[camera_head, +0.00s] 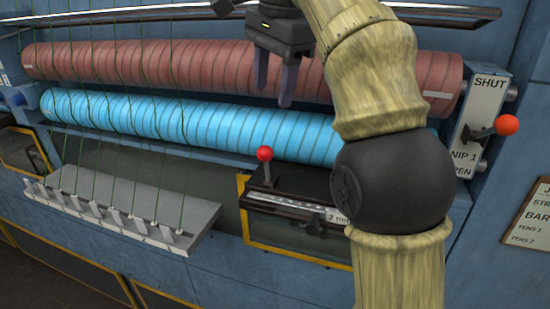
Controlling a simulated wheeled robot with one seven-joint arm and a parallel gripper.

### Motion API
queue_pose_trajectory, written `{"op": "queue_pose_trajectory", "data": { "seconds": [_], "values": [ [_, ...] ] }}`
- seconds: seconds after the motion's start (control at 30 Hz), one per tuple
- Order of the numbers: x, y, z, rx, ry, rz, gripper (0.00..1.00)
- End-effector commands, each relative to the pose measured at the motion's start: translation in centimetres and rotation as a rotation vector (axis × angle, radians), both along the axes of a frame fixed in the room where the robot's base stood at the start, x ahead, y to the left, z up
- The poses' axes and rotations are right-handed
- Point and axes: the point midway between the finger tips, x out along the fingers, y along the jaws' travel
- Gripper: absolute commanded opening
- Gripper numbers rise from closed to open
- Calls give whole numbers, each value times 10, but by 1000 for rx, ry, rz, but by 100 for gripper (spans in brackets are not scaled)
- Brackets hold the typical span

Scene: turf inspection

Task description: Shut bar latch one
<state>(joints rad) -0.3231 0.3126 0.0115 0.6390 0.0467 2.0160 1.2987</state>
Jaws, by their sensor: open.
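My gripper (275,88) hangs at upper middle, fingers apart and pointing down. It is empty and shows in front of the red and blue rollers. Below it, a short lever with a red ball (265,154) stands upright on the left part of a dark box (305,180). This box has a pale scale strip along its front and a black handle (312,222) below. No label reading bar latch one is legible, so I cannot tell whether this lever is that latch. My arm hides the box's right end.
A red ribbed roller (150,62) lies above a blue one (150,115). Green strands run down to a grey slotted tray (120,212). At right, a red-ball lever (506,125) sits on a NIP 1 plate (480,100).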

Motion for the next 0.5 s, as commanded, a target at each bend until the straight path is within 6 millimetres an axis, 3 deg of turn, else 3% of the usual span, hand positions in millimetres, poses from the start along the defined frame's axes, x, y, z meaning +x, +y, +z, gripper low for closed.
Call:
{"op": "queue_pose_trajectory", "data": {
  "seconds": [0.23, 0.5],
  "values": [
    [1, 1, -7, -1, 1, 1, 52],
    [5, 5, -37, -1, 2, 4, 52]
  ]
}}
